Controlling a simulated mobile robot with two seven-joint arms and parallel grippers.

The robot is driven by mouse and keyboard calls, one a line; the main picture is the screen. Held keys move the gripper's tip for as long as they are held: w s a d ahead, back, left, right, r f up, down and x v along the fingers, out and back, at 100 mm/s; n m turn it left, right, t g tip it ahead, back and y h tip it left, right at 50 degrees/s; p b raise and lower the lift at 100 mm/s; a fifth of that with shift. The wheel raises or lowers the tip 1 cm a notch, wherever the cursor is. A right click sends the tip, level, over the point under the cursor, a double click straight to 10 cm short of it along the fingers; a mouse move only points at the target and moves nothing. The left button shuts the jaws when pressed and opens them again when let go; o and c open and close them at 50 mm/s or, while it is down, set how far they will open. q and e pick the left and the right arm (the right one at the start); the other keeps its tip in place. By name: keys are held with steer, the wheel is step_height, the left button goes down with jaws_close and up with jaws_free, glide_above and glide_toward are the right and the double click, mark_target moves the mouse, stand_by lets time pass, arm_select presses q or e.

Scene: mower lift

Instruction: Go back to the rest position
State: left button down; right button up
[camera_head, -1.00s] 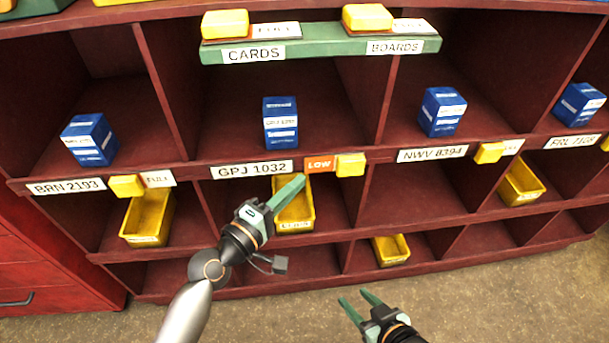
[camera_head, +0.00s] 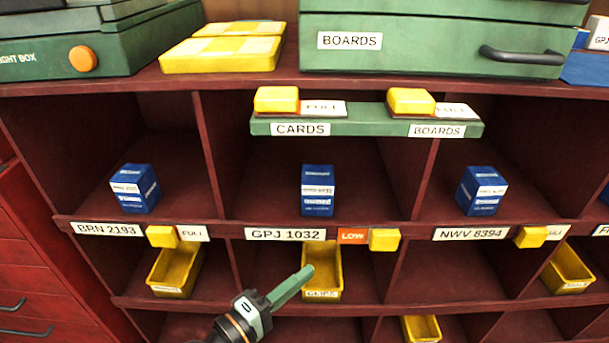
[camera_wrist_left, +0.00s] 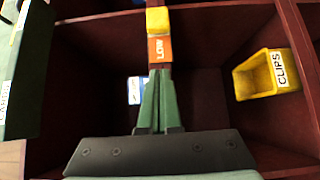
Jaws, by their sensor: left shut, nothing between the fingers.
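My left gripper (camera_head: 291,288) has green fingers and is shut and empty. It is in front of the lower shelf row, just left of and below the yellow clips bin (camera_head: 322,272) in the head view. In the left wrist view the shut fingers (camera_wrist_left: 158,100) point toward the orange LOW tag (camera_wrist_left: 160,49), and the clips bin (camera_wrist_left: 264,76) is at the right. I cannot tell whether the fingers touch anything. My right gripper is not in view.
A dark red shelf holds blue boxes (camera_head: 318,190) in its cubbies, with yellow sliders (camera_head: 384,239) on its label edge. A green rail (camera_head: 366,127) projects above. Green cases (camera_head: 445,40) stand on top. Red drawers (camera_head: 40,275) are at the left.

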arm_select(q)
steer(key=s+a+f+m+g+y, duration=0.1)
steer(key=s+a+f+m+y, duration=0.4)
steer(key=f, duration=0.4)
steer(key=s+a+f+m+g+y, duration=0.2)
steer(key=s+a+f+m+y, duration=0.2)
steer(key=s+a+f+m, duration=0.3)
steer(key=s+a+r+n+y+p, duration=0.1)
steer(key=s+a+r+p, duration=0.1)
steer(key=r+p, duration=0.8)
steer(key=a+p, duration=0.1)
steer(key=p, duration=0.8)
steer(key=shift+s+a+r+p, duration=0.2)
steer(key=shift+s+r+p, duration=0.1)
steer(key=shift+s+r, duration=0.1)
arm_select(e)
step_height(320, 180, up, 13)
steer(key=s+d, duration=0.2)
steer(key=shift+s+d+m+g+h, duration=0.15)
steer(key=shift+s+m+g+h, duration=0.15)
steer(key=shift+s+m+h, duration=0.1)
